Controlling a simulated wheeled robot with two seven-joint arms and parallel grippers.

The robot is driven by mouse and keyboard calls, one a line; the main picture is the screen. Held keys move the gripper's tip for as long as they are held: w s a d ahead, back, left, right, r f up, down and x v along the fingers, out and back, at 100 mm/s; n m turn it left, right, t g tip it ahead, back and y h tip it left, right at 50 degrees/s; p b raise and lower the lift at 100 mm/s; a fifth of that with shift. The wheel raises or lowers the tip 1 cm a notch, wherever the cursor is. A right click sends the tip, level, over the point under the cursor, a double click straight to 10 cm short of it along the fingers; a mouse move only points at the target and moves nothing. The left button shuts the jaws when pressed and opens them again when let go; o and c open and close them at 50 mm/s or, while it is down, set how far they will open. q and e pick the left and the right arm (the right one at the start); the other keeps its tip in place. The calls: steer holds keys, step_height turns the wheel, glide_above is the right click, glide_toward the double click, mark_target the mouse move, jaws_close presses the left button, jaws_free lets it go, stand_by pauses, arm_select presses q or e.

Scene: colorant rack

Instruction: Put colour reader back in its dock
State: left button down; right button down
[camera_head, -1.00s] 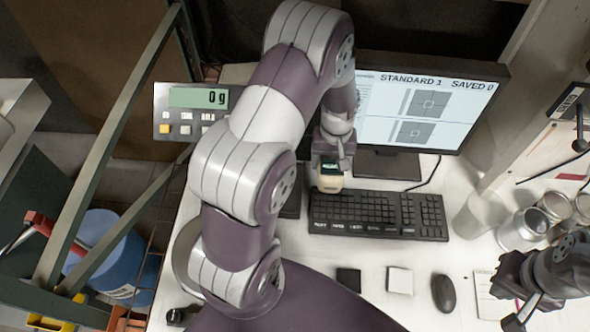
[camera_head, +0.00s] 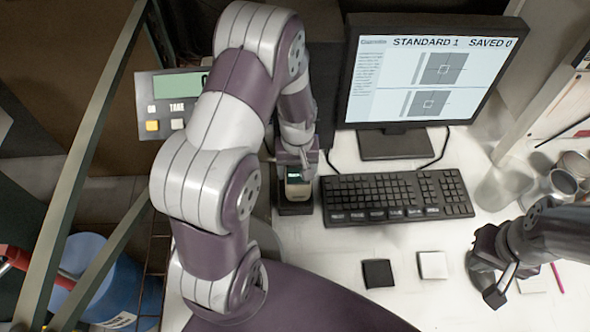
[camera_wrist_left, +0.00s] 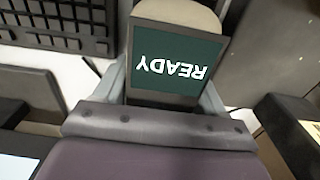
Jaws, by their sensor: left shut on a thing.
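The colour reader (camera_head: 298,189) is a small pale device with a dark green screen. Its screen shows READY upside down in the left wrist view (camera_wrist_left: 172,62). My left gripper (camera_head: 296,172) is shut on it, with a finger on each side. The reader is upright at the black dock (camera_head: 295,209), left of the keyboard. I cannot tell whether it is seated in the dock or just above it. My right gripper (camera_head: 492,272) is over the right side of the table, away from the reader; its jaw opening is unclear.
The keyboard (camera_head: 396,197) lies close to the right of the dock. The monitor (camera_head: 432,72) stands behind it. A black tile (camera_head: 378,273) and a white tile (camera_head: 432,265) lie in front. A scale display (camera_head: 168,102) is at left; metal cups (camera_head: 560,183) are at right.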

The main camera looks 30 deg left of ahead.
arm_select(q)
steer(key=shift+s+a, duration=0.15)
steer(key=shift+a, duration=0.2)
steer(key=shift+c, duration=2.4)
jaws_free()
steer(key=shift+a+f, duration=0.2)
steer(key=shift+a, duration=0.05)
steer(key=o, duration=0.4)
steer(key=shift+d+r, duration=0.2)
steer(key=shift+d, duration=0.2)
steer(key=shift+r, duration=0.25)
step_height(320, 180, up, 11)
steer(key=shift+f+b, duration=0.1)
steer(key=shift+b, duration=1.05)
steer(key=shift+s+r, duration=0.15)
steer(key=shift+r, duration=0.1)
steer(key=s+d+f+m+t, duration=0.1)
steer(key=s+d+m, duration=0.4)
steer(key=s, duration=0.3)
steer(key=shift+s+m, duration=0.25)
steer(key=shift+m, duration=0.55)
arm_select(e)
steer(key=shift+a+f, duration=0.25)
steer(key=shift+f, duration=0.25)
steer(key=shift+a+f, duration=0.2)
steer(key=shift+f, duration=0.3)
